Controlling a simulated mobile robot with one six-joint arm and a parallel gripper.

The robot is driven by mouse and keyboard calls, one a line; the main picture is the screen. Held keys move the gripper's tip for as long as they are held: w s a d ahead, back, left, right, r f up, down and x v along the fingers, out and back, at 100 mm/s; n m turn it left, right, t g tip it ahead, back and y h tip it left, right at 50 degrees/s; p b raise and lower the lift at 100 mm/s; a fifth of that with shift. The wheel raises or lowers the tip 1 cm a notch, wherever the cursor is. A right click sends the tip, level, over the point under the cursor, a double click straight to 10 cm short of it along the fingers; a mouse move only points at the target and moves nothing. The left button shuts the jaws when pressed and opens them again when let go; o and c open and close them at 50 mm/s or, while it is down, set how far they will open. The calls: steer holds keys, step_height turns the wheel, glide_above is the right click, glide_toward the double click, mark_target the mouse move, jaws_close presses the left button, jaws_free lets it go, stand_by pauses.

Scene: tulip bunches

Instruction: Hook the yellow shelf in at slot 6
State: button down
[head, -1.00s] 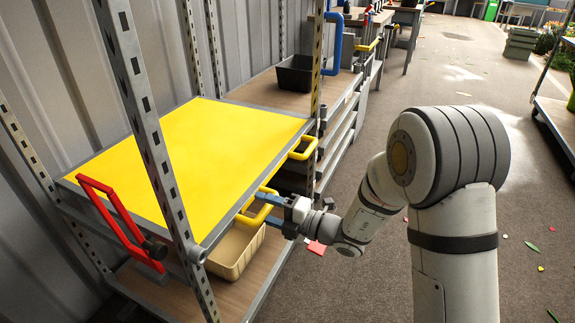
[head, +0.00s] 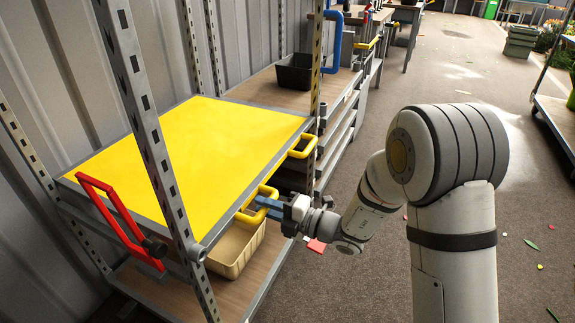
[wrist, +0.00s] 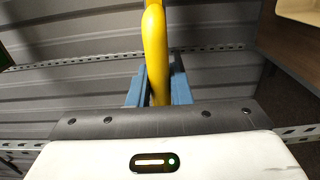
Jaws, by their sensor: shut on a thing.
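The yellow shelf (head: 190,150) lies roughly level between the perforated metal posts of a rack in the head view. It has a grey rim and two yellow handles on its front edge. My gripper (head: 262,204) is shut on the nearer yellow handle (head: 244,216). In the wrist view the yellow handle (wrist: 155,50) stands between my blue fingers (wrist: 157,92). The near front post (head: 150,130) has a column of slots. No slot numbers are readable, and I cannot tell whether the shelf's hooks sit in any slot.
A red lever frame (head: 110,215) is at the shelf's left end. A beige bin (head: 237,250) stands on the wooden board below. A black bin (head: 294,72) and a blue pipe handle (head: 335,45) are behind. The floor to the right is mostly clear.

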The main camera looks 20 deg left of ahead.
steer(key=shift+r, duration=0.1)
stand_by(0.3)
steer(key=shift+r+p, duration=1.75)
steer(key=shift+p, duration=0.35)
step_height(320, 180, up, 8)
steer(key=p, duration=0.8)
step_height(320, 180, up, 8)
steer(key=p, duration=0.8)
